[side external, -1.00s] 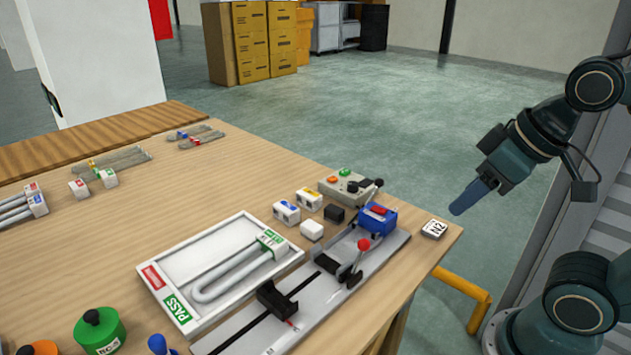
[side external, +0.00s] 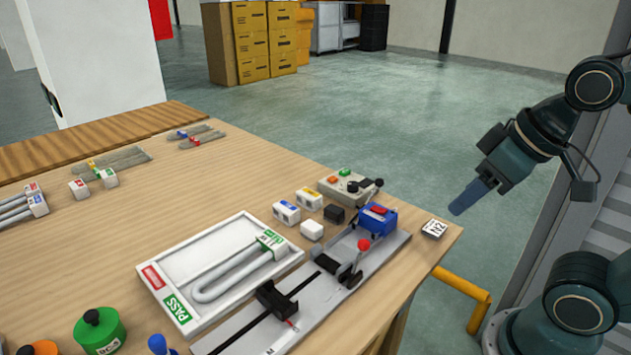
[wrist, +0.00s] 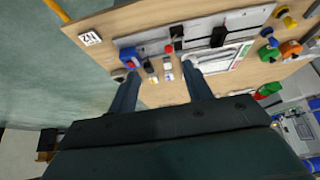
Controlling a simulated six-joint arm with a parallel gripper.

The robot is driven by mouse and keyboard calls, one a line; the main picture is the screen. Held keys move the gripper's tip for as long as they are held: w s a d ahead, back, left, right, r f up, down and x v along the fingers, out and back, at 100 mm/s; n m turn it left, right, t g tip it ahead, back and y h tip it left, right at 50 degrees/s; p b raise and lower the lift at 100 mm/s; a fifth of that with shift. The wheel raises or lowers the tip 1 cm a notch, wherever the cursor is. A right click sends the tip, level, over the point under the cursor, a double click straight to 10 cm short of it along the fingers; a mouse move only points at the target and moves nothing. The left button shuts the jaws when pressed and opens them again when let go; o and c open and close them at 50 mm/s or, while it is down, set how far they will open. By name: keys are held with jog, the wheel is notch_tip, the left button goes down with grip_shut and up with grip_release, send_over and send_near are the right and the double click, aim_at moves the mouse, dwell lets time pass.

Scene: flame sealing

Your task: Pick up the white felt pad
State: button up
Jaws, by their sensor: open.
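A small white block (side external: 312,230), which looks like the white felt pad, lies on the wooden table beside a black block (side external: 334,214). In the wrist view a small pale block (wrist: 167,61) lies in the gap between my fingers, seen from a distance. My gripper (side external: 456,211) hangs in the air beyond the table's right edge, well away from the white block and touching nothing. In the wrist view my gripper (wrist: 161,72) has its two blue fingers spread wide with nothing held between them.
A blue device (side external: 377,219) stands on a grey rail plate (side external: 250,337) with a red-knobbed lever. Two labelled white blocks (side external: 286,211) (side external: 309,198) and a control box (side external: 348,186) are nearby. A white tray (side external: 222,232) holds a bent tube. An N2 tag (side external: 434,229) lies at the corner.

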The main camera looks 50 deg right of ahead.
jog(key=o, duration=0.4)
jog(key=w+m+g, duration=0.3)
jog(key=w+m, duration=0.7)
jog(key=w, duration=0.9)
jog(key=w+f+m+g, duration=0.2)
jog(key=w+f+m, duration=0.6)
jog(key=w+f, duration=0.3)
jog(key=w, duration=0.3)
jog(key=shift+w+d+f+g, duration=0.15)
jog(key=shift+w+d+g, duration=0.05)
jog(key=shift+d+g, duration=0.1)
